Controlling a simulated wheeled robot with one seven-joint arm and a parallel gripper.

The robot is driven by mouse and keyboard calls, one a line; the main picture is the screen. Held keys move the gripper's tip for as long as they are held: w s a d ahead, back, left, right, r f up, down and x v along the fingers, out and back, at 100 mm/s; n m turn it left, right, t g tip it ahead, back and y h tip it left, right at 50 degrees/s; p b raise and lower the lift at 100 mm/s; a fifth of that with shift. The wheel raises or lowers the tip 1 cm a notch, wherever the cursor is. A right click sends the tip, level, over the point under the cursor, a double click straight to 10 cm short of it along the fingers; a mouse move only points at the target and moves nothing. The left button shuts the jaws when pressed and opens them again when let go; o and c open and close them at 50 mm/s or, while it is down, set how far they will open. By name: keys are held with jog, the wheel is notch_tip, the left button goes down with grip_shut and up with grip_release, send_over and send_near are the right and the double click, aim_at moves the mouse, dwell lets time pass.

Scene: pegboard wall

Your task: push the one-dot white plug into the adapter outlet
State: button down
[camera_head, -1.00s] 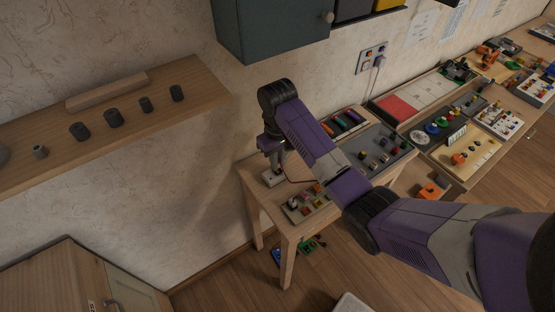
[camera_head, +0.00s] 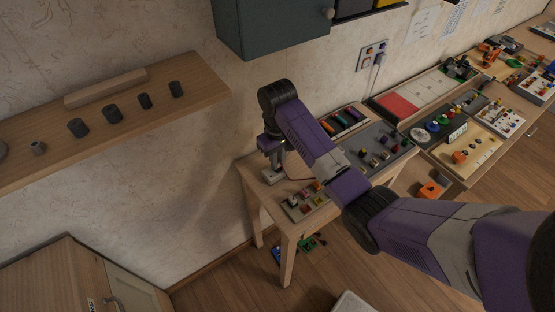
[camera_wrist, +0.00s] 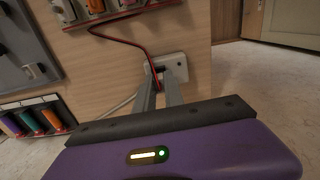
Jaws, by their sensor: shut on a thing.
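The white adapter outlet (camera_wrist: 180,60) lies on the small wooden table, just past my fingertips in the wrist view. It also shows as a pale block in the head view (camera_head: 269,178). My gripper (camera_wrist: 161,78) points down at it, its fingers close together around the end of a red and black cable (camera_wrist: 132,41). The plug at that end is almost wholly hidden by the fingers, and its dot does not show. I cannot tell whether the plug touches the outlet or how deep it sits. In the head view my gripper (camera_head: 273,165) is over the table's back left corner.
A tray of coloured pieces (camera_head: 303,205) stands in front of the outlet on the small table (camera_head: 250,190). A grey board with knobs (camera_head: 385,140) and a rack of coloured cylinders (camera_head: 344,122) lie to the right. The wall is close behind.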

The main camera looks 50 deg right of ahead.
jog(key=shift+f, duration=0.15)
jog(key=c, duration=1.3)
grip_release()
jog(key=shift+c, duration=0.2)
jog(key=shift+r+p, duration=2.55)
jog(key=shift+p, duration=0.15)
